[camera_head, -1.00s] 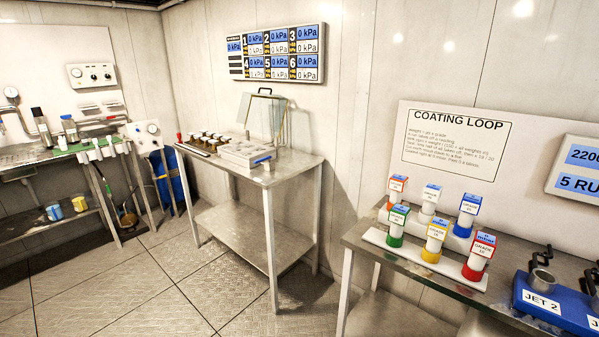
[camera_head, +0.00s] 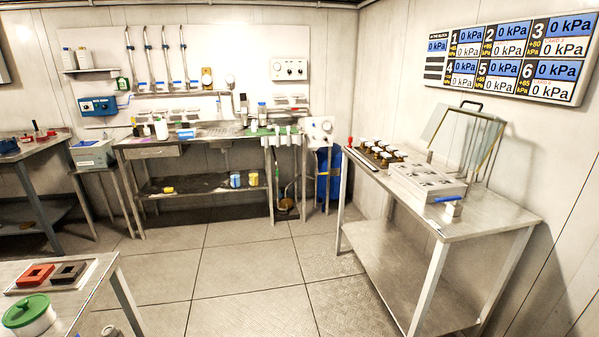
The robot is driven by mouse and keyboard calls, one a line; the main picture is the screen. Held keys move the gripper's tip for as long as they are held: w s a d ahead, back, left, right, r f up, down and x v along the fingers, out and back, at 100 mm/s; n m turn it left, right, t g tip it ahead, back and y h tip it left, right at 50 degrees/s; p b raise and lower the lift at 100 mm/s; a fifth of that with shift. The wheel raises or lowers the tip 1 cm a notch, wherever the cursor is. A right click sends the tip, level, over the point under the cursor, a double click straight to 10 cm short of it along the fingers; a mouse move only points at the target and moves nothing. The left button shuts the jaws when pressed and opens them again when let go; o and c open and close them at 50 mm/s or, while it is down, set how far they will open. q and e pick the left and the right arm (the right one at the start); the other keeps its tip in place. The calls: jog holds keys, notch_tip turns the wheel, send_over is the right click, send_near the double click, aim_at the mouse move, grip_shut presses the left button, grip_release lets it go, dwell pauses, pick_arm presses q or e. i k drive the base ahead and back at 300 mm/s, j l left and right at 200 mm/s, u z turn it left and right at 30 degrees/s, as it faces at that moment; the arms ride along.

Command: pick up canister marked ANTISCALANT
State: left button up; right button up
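No label reading ANTISCALANT is legible from here. A blue canister (camera_head: 235,180) and a yellow canister (camera_head: 253,178) stand side by side on the lower shelf of the bench at the back wall. Their markings are too small to read. Two pale bottles, a left one (camera_head: 68,59) and a right one (camera_head: 84,58), stand on a small wall shelf at upper left, also unreadable. Neither of my grippers is in view.
The back bench (camera_head: 165,143) has a sink, bottles and white fittings. A steel table (camera_head: 480,222) stands at right with a glass-lidded device. A near table (camera_head: 85,302) at lower left holds a green-lidded tub (camera_head: 28,312). The tiled floor (camera_head: 245,265) between is clear.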

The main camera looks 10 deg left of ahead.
aim_at(160, 125)
jog(key=i+j+u, duration=0.1)
jog(key=i+u, duration=0.15)
jog(key=i, duration=0.4)
jog(key=i+u, duration=0.25)
jog(key=i, duration=0.4)
jog(key=i+l, duration=0.1)
jog(key=i, duration=0.45)
jog(key=i+l+u, duration=0.1)
jog(key=i, duration=0.45)
jog(key=i+l, duration=0.2)
jog(key=i, duration=0.35)
